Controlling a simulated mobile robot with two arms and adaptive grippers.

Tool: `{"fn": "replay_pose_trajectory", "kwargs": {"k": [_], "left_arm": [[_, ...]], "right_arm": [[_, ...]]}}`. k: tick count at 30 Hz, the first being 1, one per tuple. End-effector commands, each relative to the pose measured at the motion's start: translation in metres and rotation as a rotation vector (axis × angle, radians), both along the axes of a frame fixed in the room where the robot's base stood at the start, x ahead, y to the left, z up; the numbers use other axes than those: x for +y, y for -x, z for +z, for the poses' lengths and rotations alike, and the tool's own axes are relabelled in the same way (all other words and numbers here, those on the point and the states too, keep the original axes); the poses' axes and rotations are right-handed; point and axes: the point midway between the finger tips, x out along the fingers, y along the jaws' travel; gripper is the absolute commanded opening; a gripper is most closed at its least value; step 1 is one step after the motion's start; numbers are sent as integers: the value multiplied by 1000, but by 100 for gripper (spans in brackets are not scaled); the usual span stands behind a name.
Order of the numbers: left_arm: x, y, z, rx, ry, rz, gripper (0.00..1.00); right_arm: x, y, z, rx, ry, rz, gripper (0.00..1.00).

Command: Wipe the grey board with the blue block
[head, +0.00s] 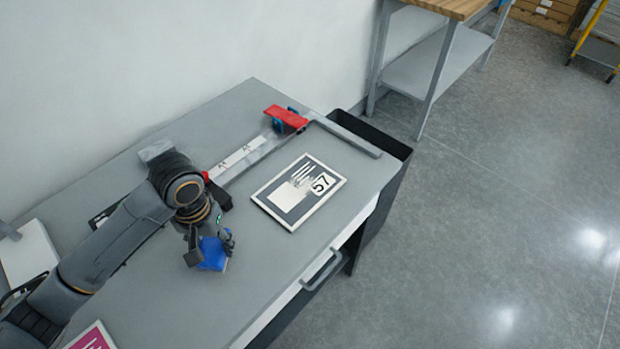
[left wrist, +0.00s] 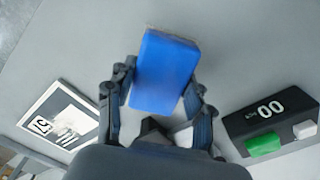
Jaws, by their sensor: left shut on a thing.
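The grey board (head: 285,196) lies on the table, with a pale frame, white streaks and a white label reading 57. It also shows at the left of the left wrist view (left wrist: 57,113). My left gripper (head: 210,247) is shut on the blue block (head: 213,257), left of and nearer than the board, apart from it. In the left wrist view the blue block (left wrist: 164,72) sits tilted between the two fingers of my left gripper (left wrist: 162,92). Whether the block touches the table I cannot tell. My right gripper is not in view.
A paper trimmer with a red and blue head (head: 286,118) lies behind the board. A black bin (head: 385,190) stands beyond the table's right edge. A black case marked 00 (left wrist: 268,112), with a green block (left wrist: 263,145) and a white block (left wrist: 304,130), is at the right in the wrist view.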

Motion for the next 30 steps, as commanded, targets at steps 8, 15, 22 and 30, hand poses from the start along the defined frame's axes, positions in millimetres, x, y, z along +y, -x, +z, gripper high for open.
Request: {"fn": "replay_pose_trajectory", "kwargs": {"k": [8, 15, 22, 30], "left_arm": [[11, 2, -5, -1, 0, 155, 27], [11, 2, -5, -2, 0, 153, 27], [7, 0, 25, -22, 14, 144, 27], [4, 11, 69, -26, 23, 139, 27]], "right_arm": [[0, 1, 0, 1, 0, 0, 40], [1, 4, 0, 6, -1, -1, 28], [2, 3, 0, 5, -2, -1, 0], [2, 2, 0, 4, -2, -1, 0]]}}
